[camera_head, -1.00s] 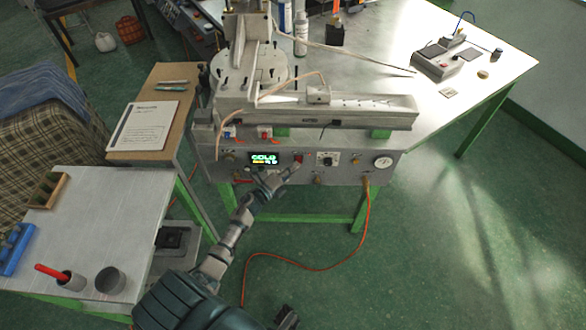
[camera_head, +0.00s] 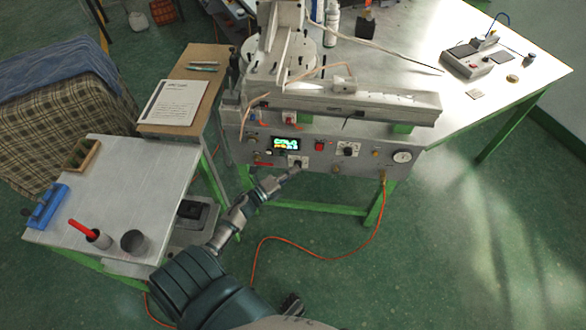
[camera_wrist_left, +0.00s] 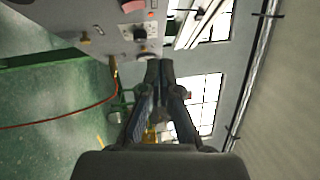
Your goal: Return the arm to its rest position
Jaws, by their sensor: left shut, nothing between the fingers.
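My left gripper (camera_head: 293,171) is shut and empty. In the head view it is in front of the lower part of the wax injector's control panel (camera_head: 358,166), below the lit display (camera_head: 286,144) and left of the gauge (camera_head: 402,156). In the left wrist view the closed fingertips (camera_wrist_left: 160,66) point forward, and the panel (camera_wrist_left: 112,22) shows at the upper left. Whether the fingertips touch the panel is hard to tell. My right gripper is not seen.
The wax injector (camera_head: 350,98) stands on a green-legged table (camera_head: 410,45). A grey side table (camera_head: 130,190) at left bears a cup (camera_head: 134,243) and a red-handled tool (camera_head: 84,230). An orange hose (camera_head: 330,245) hangs to the floor. The floor at right is clear.

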